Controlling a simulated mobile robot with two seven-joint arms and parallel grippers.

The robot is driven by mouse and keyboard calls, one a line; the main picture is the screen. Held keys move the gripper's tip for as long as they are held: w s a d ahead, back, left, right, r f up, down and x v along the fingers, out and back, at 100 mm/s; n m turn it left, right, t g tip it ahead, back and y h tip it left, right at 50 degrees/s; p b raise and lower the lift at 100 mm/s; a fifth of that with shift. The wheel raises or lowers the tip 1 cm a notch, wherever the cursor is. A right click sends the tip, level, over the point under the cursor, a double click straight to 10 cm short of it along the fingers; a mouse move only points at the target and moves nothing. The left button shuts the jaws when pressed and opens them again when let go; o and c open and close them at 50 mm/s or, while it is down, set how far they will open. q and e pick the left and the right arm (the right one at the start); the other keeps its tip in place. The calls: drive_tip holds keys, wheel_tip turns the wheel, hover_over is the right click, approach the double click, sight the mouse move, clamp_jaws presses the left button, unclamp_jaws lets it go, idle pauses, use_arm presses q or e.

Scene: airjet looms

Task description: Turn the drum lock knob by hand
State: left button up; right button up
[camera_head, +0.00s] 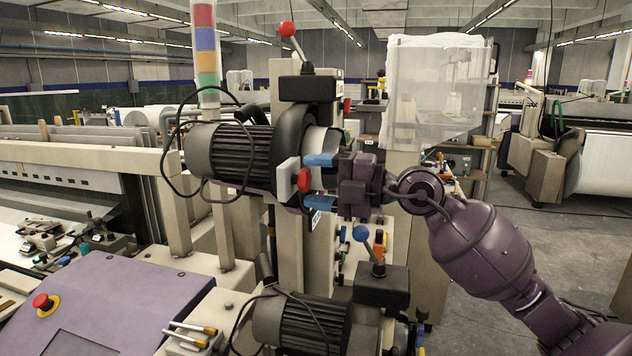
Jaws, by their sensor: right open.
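A red knob (304,180) sits on a white plate (287,178) on the front of the upper motor-and-drum unit (240,153). I take it to be the drum lock knob. My right gripper (318,180) comes in from the right, with one blue fingertip above the knob's height and one below. The jaws are open and the knob is at the gap between the tips. I cannot tell whether either finger touches it. My left gripper is not in view.
A red-balled lever (287,30) stands above the drum unit. A blue-balled lever (361,234) rises from a lower motor unit (300,322). Loose cables hang around the upper motor. A purple panel with a red button (42,302) is at lower left. Grey floor shows at right.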

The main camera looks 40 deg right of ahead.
use_arm(q)
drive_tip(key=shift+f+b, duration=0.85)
drive_tip(key=shift+b, duration=0.05)
use_arm(e)
drive_tip(key=shift+v, duration=2.85)
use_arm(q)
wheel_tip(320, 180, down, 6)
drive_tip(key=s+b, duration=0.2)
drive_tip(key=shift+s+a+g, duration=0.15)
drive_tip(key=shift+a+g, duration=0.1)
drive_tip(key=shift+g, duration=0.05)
use_arm(e)
drive_tip(key=v, duration=1.1)
drive_tip(key=shift+w, duration=0.1)
